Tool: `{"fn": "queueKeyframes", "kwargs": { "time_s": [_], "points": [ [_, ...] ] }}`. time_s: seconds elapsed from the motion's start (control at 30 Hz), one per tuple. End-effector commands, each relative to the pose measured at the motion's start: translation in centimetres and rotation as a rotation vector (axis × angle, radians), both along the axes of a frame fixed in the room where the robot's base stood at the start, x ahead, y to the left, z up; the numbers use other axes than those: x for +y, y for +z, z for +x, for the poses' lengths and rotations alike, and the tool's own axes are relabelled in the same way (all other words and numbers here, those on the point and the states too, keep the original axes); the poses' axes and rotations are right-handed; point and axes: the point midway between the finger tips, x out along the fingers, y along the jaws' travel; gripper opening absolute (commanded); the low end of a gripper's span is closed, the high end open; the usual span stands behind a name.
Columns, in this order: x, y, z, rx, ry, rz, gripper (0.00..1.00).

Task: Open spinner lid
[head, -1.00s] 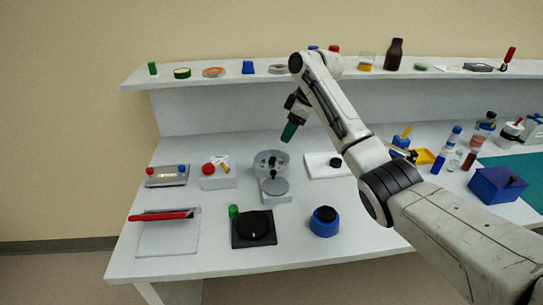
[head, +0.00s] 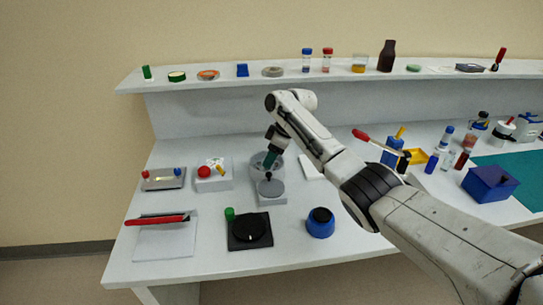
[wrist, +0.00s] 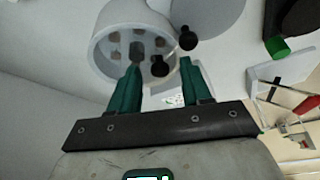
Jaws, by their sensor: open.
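The grey spinner stands mid-bench. Its round bowl (head: 258,160) has dark holes inside, which the wrist view shows (wrist: 108,42). A flat grey disc (head: 270,187), which looks like the lid, sits at the near side of the bowl, also partly seen in the wrist view (wrist: 210,12). One black knob (wrist: 187,38) shows between bowl and disc, and another (wrist: 160,67) at the bowl's rim. My gripper (head: 268,171) is over the spinner, pointing down. Its green fingers (wrist: 160,78) are apart, with the rim knob showing between them; contact cannot be told.
A black round-topped plate (head: 250,231) with a green cap (head: 230,214) and a blue pot (head: 320,223) stand in front. A white box with a red knob (head: 204,172) is left. A white pad (head: 312,167) lies right. A shelf (head: 220,82) runs behind.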

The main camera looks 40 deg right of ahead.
Motion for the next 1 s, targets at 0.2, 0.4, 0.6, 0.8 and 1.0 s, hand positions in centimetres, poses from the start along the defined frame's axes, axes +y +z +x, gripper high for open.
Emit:
{"fn": "queueKeyframes", "kwargs": {
  "time_s": [0.2, 0.4, 0.6, 0.8, 1.0],
  "points": [
    [-0.01, 0.03, -0.01, 0.000, 0.000, 0.000, 0.33],
    [-0.01, 0.04, -0.01, 0.000, 0.000, 0.000, 0.14],
    [-0.01, 0.04, -0.01, 0.000, 0.000, 0.000, 0.00],
    [-0.01, 0.04, -0.01, 0.001, 0.000, 0.001, 0.00],
    [0.00, 0.06, 0.00, 0.001, 0.000, 0.001, 0.00]
  ]
}}
